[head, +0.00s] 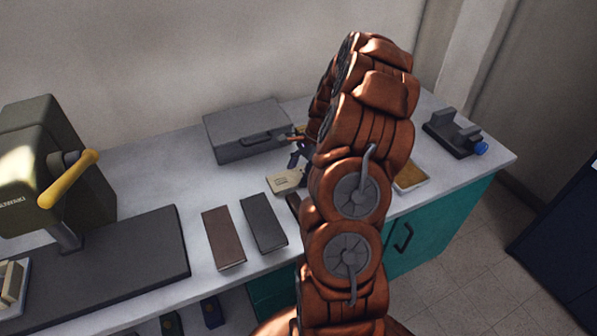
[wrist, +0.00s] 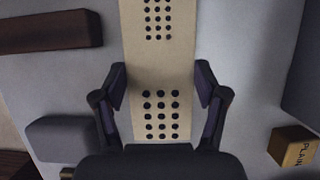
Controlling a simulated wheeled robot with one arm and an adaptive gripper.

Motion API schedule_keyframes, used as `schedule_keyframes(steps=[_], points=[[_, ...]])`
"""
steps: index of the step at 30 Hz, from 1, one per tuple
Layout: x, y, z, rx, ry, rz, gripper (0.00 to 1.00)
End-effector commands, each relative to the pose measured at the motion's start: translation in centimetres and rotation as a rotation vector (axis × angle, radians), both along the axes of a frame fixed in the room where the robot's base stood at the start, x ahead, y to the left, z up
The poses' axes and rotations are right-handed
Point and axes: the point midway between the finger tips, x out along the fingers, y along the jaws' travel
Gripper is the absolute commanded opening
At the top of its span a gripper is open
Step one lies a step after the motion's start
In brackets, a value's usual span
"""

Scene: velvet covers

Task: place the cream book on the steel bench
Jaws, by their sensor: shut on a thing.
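The cream book (head: 284,181) shows in the head view just left of my arm, with dark marks on its face; part of it is hidden. In the wrist view the cream book (wrist: 158,65) runs upward between the fingers and carries groups of black dots. My gripper (wrist: 160,88) is shut on it, one finger at each side. In the head view my gripper (head: 298,152) is mostly hidden by my arm. The bench (head: 160,165) has a pale grey top over teal cabinets. I cannot tell whether the book touches the bench top.
A grey case (head: 248,132) stands behind. A brown book (head: 223,238) and a dark grey book (head: 263,222) lie in front. A green press (head: 50,150) and dark mat (head: 120,260) fill the left. A vise-like tool (head: 453,134) stands right. A yellow block (wrist: 293,147) is nearby.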

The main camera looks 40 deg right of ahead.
Motion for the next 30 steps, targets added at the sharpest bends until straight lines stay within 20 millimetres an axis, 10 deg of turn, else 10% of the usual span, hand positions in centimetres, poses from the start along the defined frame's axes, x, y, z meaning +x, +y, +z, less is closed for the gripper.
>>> schedule_keyframes(steps=[1,2,9,22,30], points=[[0.0,0.0,-0.2,0.0,0.0,0.0,0.26],[0.0,0.0,-0.2,0.0,0.0,0.0,0.73],[0.0,0.0,-0.1,0.0,0.0,0.0,0.97],[0.0,-0.2,0.4,-0.002,-0.001,-0.001,0.97],[-0.5,-1.8,4.2,-0.006,-0.005,-0.002,0.97]])
